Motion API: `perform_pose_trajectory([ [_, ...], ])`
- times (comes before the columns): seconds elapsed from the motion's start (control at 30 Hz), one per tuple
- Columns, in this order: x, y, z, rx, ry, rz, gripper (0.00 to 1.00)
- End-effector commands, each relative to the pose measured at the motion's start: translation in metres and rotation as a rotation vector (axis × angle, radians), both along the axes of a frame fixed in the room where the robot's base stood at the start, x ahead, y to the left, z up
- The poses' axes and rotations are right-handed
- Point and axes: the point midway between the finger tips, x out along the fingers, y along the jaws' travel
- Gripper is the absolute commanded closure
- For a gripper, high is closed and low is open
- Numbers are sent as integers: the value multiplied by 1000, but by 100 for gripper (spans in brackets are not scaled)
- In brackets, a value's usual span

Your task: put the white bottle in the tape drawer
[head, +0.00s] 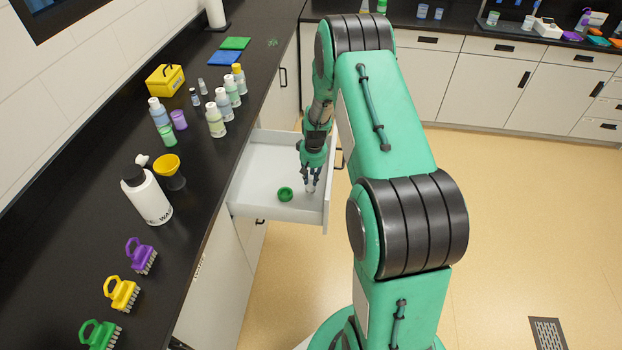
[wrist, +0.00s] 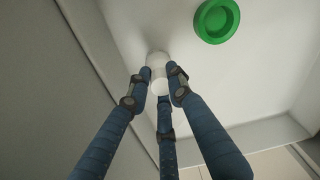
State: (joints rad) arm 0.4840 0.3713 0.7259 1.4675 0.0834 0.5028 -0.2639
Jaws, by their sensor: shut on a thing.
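The tape drawer (head: 262,182) is pulled open below the counter. A green tape roll (head: 285,194) lies flat on its floor; it also shows at the top right of the wrist view (wrist: 217,20). My gripper (head: 312,184) points down inside the drawer, to the right of the roll. In the wrist view its three fingers (wrist: 157,88) are closed around a small white bottle (wrist: 158,60). The bottle is low over the drawer floor and apart from the tape. I cannot tell whether its base touches the floor. The fingers partly hide it.
The drawer's front panel (head: 327,207) is close to my gripper. The counter holds a large white bottle with a black cap (head: 147,196), several small bottles, a yellow box (head: 165,80) and brushes (head: 122,293). The drawer floor left of the roll is clear.

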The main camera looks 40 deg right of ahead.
Motion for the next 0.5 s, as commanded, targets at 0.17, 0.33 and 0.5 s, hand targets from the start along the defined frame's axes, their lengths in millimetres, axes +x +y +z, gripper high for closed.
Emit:
perform_pose_trajectory([
  [0.17, 0, 0, -1, 0, 0, 0, 61],
  [0.33, 0, 0, -1, 0, 0, 0, 61],
  [0.5, 0, 0, 1, 0, 0, 0, 61],
])
